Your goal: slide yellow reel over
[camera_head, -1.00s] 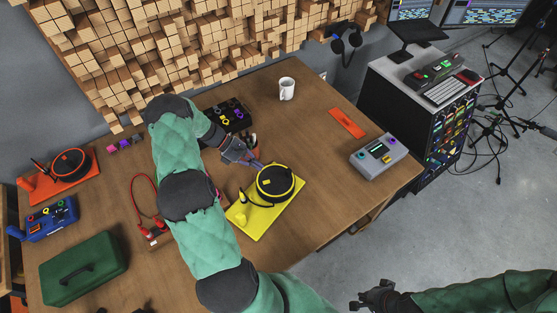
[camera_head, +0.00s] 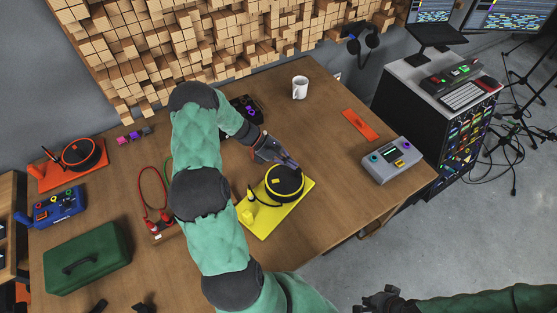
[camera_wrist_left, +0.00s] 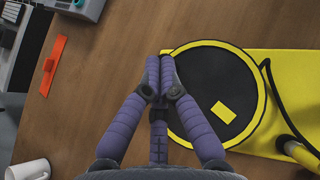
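The yellow reel (camera_head: 285,184), a round black disc with a yellow rim, sits on a yellow board (camera_head: 277,215) on the wooden table. It also shows in the left wrist view (camera_wrist_left: 218,88), with a yellow label on its top. My left gripper (camera_head: 296,167) is at the reel's far edge. In the left wrist view its purple fingertips (camera_wrist_left: 160,62) are together beside the reel's left rim, with nothing seen between them. I cannot tell whether they touch the rim. My right gripper (camera_head: 384,299) is off the table at the bottom; its fingers are too small and dark to read.
A white mug (camera_head: 300,88), an orange strip (camera_head: 359,126) and a grey device (camera_head: 393,160) lie beyond the reel. An orange board (camera_head: 60,178), a blue device (camera_head: 58,207) and a green case (camera_head: 87,259) are at left. Bare table lies right of the reel.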

